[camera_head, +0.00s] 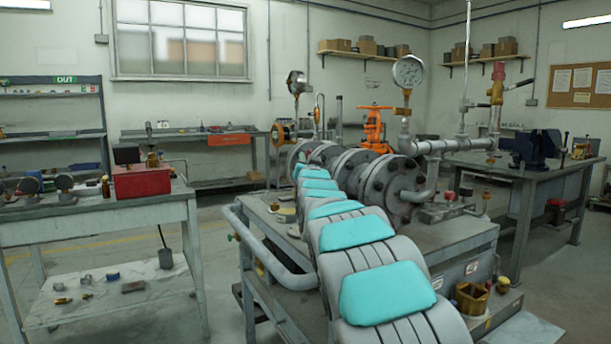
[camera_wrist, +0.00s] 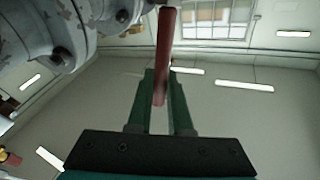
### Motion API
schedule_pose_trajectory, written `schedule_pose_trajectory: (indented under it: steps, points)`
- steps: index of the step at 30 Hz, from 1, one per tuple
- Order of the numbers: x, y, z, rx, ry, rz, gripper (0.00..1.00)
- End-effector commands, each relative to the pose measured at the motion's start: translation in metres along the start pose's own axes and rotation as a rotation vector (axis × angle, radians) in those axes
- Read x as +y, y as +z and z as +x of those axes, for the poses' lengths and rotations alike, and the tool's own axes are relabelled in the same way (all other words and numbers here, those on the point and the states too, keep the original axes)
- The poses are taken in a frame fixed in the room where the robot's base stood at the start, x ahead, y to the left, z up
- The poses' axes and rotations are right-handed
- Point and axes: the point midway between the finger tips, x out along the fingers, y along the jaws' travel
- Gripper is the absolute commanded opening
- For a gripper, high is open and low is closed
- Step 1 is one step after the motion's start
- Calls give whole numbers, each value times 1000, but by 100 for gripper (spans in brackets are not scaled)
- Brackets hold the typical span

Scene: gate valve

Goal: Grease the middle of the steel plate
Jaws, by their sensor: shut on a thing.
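My gripper (camera_wrist: 162,78) has two green fingers shut on a reddish-brown rod (camera_wrist: 165,45) in the wrist view. The rod runs up past the fingertips, and I cannot tell what is at its far end. Grey flanged metal with bolts (camera_wrist: 85,25) is close by at the upper left, apart from the rod as it appears. In the head view my arm reaches to the flanged valve assembly (camera_head: 398,187) on the middle bench, and my gripper is hidden behind it. I cannot make out the steel plate or any grease on it for certain in either view.
An orange handwheel (camera_head: 374,127) and a pressure gauge (camera_head: 408,72) rise above the pipework. A bench with a red box (camera_head: 140,180) stands left. A bench with a blue vise (camera_head: 537,147) stands right. A brass container (camera_head: 471,299) sits at the front right. Floor is clear between the benches.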

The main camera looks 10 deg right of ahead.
Motion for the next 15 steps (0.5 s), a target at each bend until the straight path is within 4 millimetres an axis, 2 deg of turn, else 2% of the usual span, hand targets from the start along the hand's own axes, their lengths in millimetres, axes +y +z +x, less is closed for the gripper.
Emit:
schedule_pose_trajectory:
  steps: [15]
  points:
    - [0,4,0,1,0,0,0]
